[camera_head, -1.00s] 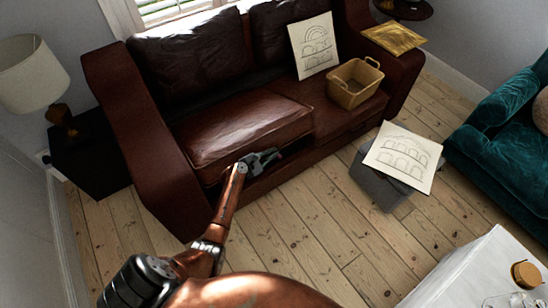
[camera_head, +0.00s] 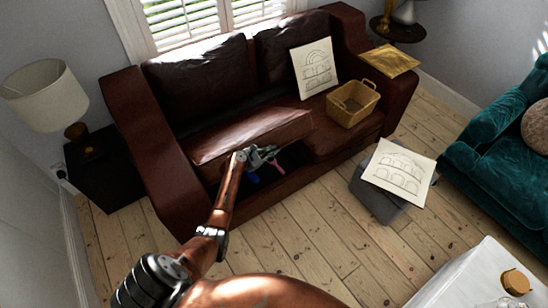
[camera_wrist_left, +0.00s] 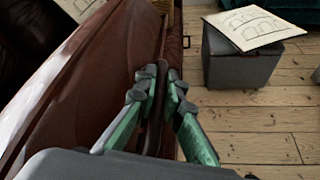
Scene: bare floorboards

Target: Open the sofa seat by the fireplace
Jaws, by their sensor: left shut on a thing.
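The brown leather sofa (camera_head: 160,160) stands against the wall below the window. Its left seat (camera_head: 245,135) is raised at the front edge and tilted, with a dark storage space (camera_head: 290,163) showing beneath. Small blue and pink items (camera_head: 252,172) lie inside that space. My left gripper (camera_head: 262,155) is at the seat's front edge. In the left wrist view, its fingers (camera_wrist_left: 160,84) are shut on the edge of the seat (camera_wrist_left: 75,90). My right gripper is in neither view.
A wicker basket (camera_head: 352,103) and a drawing (camera_head: 314,68) rest on the sofa's right seat. A grey box (camera_head: 372,198) with a drawing sheet (camera_head: 400,170) on top stands on the floor to the right. A black side table with a lamp (camera_head: 45,95) is at left. Floorboards in front are clear.

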